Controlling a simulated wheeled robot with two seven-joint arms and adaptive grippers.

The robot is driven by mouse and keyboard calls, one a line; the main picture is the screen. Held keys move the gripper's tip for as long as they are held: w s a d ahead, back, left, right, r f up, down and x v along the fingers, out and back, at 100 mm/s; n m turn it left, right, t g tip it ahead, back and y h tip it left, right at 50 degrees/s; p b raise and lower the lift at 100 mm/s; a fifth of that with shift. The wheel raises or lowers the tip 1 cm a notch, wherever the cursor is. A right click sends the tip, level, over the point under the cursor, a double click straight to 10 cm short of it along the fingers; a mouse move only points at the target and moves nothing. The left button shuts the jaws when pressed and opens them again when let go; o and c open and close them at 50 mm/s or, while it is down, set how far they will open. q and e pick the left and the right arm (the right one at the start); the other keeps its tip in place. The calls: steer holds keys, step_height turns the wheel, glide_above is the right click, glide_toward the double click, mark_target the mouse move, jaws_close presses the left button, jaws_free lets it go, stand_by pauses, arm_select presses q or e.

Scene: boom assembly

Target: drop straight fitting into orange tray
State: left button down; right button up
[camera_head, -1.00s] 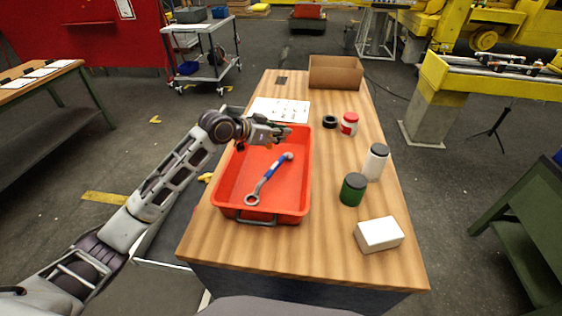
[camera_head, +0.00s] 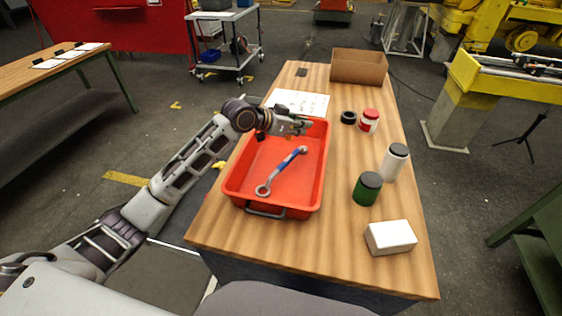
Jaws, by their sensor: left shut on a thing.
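The orange tray (camera_head: 238,189) stands on the wooden table, with a blue-handled wrench (camera_head: 282,171) lying in it. My left gripper (camera_head: 300,126) is over the far end of the tray. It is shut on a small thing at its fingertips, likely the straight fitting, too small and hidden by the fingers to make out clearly. My right gripper is not in view.
The wooden table (camera_head: 345,225) carries a white box (camera_head: 390,237), a green jar (camera_head: 367,189), a white bottle (camera_head: 394,162), a red-lidded jar (camera_head: 369,121), a black ring (camera_head: 348,117), a paper sheet (camera_head: 313,104) and a cardboard box (camera_head: 358,67).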

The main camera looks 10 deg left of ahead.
arm_select(q)
step_height(320, 180, down, 3)
steer(key=shift+r+b, duration=0.2)
steer(key=shift+b, duration=0.8)
steer(key=shift+f+b, duration=0.95)
steer(key=shift+f, duration=0.3)
steer(key=c, duration=1.3)
jaws_free()
steer(key=shift+o, duration=0.2)
steer(key=shift+f, duration=0.1)
